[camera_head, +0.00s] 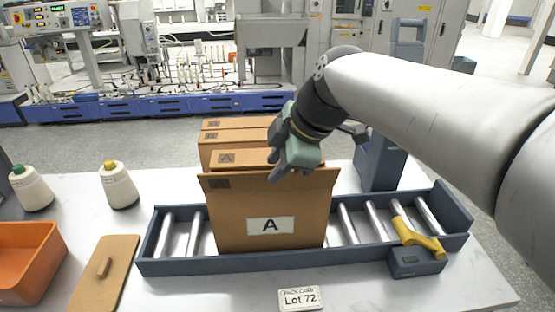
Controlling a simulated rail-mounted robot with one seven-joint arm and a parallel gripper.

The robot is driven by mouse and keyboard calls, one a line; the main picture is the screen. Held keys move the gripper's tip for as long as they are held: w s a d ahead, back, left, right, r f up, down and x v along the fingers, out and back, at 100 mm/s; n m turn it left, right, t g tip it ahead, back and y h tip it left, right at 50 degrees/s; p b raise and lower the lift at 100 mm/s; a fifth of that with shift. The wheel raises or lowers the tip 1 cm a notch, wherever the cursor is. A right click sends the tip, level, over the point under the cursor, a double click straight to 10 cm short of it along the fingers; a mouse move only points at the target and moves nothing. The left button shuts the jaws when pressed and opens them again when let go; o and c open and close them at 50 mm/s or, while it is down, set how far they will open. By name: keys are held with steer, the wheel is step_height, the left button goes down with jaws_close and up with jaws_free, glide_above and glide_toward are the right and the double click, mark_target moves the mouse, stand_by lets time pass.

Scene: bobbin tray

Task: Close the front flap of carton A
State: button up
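Carton A (240,215) is a brown box with a white "A" label, standing upright on a dark-framed roller conveyor (200,266). Its front flap (240,182) is a band along the top front edge, wider than the box and seemingly leaning outward toward the camera. Another brown panel (235,158) with an "A" mark shows just behind it. My gripper (279,172), grey-green, comes from the upper right and overlaps the right half of the flap's top edge. I cannot tell whether it touches the flap. Its fingers are not clear, so their opening is hidden.
More brown cardboard (215,145) stands behind carton A. Bare rollers (372,220) lie to its right, with a yellow handle (418,236) at the conveyor's front right. A blue-grey block (379,162) stands behind.

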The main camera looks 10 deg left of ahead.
mark_target(266, 175)
steer(key=shift+x, duration=2.75)
jaws_close()
